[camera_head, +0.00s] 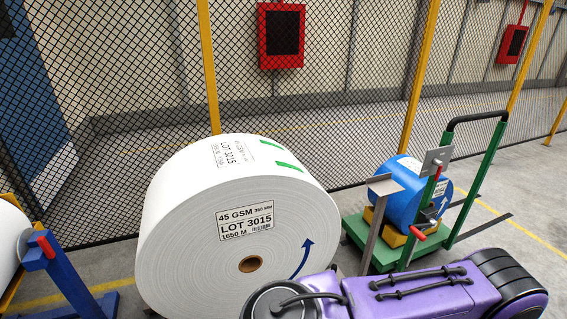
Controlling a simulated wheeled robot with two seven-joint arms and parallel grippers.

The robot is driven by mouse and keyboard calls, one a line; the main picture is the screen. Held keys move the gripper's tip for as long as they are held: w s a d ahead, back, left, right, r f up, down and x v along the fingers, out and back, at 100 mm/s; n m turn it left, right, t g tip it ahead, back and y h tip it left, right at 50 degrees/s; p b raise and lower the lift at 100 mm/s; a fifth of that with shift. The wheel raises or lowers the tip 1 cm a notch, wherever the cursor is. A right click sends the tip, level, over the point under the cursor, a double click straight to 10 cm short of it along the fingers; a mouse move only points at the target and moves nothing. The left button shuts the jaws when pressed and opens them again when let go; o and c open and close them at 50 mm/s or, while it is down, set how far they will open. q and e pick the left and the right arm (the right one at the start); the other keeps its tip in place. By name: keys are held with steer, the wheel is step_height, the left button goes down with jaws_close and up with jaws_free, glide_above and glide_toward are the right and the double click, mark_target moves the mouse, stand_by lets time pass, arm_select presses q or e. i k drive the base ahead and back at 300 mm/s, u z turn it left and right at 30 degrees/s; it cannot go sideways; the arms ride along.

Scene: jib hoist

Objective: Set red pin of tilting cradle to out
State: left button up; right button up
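The tilting cradle appears to be the green wheeled frame (358,232) at the right, with a black-gripped push handle. A blue roll (402,190) lies on it on yellow blocks (392,236). A small red pin-like grip (418,233) sticks out low on its near side, below the roll. A second red grip (438,172) sits higher, by a grey plate on the green post. I cannot tell which is the task's red pin, or whether either is in or out. Neither of my grippers is in view.
A large white paper roll (240,230) labelled LOT 3015 stands left of the cradle. A blue stand (68,275) with a red handle is at the far left. A mesh fence (330,130) with yellow posts runs behind. A purple body with black hoses fills the bottom right.

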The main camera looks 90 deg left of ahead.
mark_target(48, 252)
steer(key=u, duration=4.1)
steer(key=k, duration=0.25)
steer(key=u, duration=1.35)
steer(key=i, duration=1.1)
steer(key=z, duration=0.25)
